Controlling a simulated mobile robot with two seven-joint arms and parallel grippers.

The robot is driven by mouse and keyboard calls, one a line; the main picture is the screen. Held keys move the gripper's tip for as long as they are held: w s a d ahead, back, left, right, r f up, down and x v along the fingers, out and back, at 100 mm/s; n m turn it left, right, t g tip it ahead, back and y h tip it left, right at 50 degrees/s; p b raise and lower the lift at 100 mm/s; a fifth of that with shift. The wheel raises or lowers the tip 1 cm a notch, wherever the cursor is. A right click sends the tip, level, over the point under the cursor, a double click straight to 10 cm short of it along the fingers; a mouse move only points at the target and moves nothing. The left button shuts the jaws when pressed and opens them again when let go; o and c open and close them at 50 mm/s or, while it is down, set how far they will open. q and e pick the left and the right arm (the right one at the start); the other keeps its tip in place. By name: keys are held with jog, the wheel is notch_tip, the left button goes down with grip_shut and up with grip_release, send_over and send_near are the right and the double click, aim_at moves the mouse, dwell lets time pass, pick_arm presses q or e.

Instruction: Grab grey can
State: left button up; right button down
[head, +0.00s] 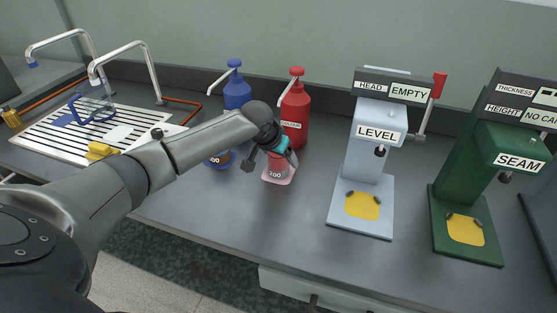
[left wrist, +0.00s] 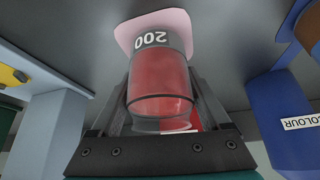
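A can marked 200 (head: 277,164) stands upright on a pink pad (head: 282,182), below my left gripper (head: 277,155). In the left wrist view the can (left wrist: 160,75) looks clear-walled and red inside, with a grey band by the number. The left gripper's two dark fingers (left wrist: 162,85) lie along both sides of it. I cannot tell whether they press on it. A second vessel marked 200 stands on a blue pad (head: 222,164), mostly hidden behind my left arm. No plainly all-grey can shows. My right gripper is not in view.
A blue pump bottle (head: 237,92) and a red pump bottle (head: 296,112) stand close behind. The pale LEVEL machine (head: 378,150) and green SEAM machine (head: 470,160) stand to the right. A striped drainer (head: 50,145) lies at left. The bench front is clear.

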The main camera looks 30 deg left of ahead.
pick_arm(q)
jog(key=c, duration=1.2)
